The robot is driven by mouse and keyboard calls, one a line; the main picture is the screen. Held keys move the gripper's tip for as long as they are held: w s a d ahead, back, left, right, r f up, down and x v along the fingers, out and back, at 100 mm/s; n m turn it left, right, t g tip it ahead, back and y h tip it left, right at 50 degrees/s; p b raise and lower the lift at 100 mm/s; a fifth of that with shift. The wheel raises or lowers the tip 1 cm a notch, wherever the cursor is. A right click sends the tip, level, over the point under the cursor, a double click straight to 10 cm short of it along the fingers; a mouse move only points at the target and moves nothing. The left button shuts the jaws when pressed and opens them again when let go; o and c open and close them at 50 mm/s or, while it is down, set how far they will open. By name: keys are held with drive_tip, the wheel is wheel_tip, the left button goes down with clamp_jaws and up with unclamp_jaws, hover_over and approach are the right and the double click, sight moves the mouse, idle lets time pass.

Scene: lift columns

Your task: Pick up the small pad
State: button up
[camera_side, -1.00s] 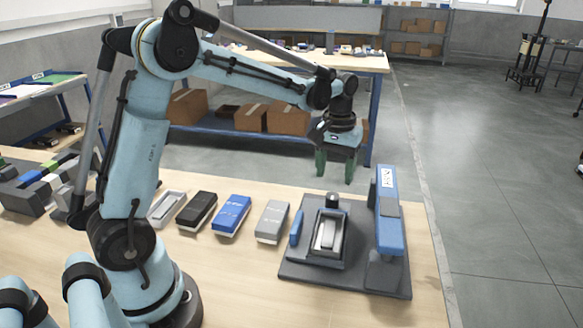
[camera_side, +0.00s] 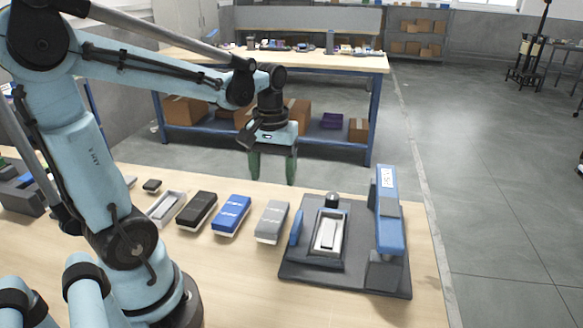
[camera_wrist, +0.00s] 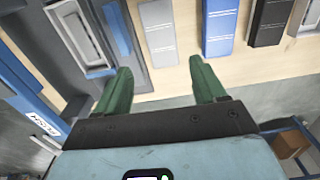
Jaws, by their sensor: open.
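A small dark pad (camera_side: 152,186) lies on the wooden table at the far left end of the row of blocks, near my arm. It looks like the small pad, and I do not make it out in the wrist view. My gripper (camera_side: 272,176) is open and empty, with green fingers pointing down. In the side view it appears above and behind the grey block (camera_side: 272,221), well to the right of the pad. In the wrist view the gripper (camera_wrist: 162,88) has its fingers apart, with the grey block (camera_wrist: 158,32) beyond the gap.
A blue block (camera_side: 231,215), a black block (camera_side: 197,209) and a grey open tray (camera_side: 166,207) stand left of the grey block. A dark fixture (camera_side: 345,280) with a blue upright (camera_side: 388,215) stands at right. Grey bins (camera_side: 22,196) are at far left. The front of the table is clear.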

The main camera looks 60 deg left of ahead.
sight(273, 215)
drive_tip(key=shift+s+d+f, duration=0.1)
drive_tip(key=shift+s+f, duration=0.05)
drive_tip(key=shift+f, duration=2.9)
drive_tip(key=shift+s+f, duration=0.15)
drive_tip(key=shift+f, duration=2.85)
drive_tip(key=c, duration=0.8)
drive_tip(key=shift+o, duration=0.2)
drive_tip(key=shift+r, duration=0.15)
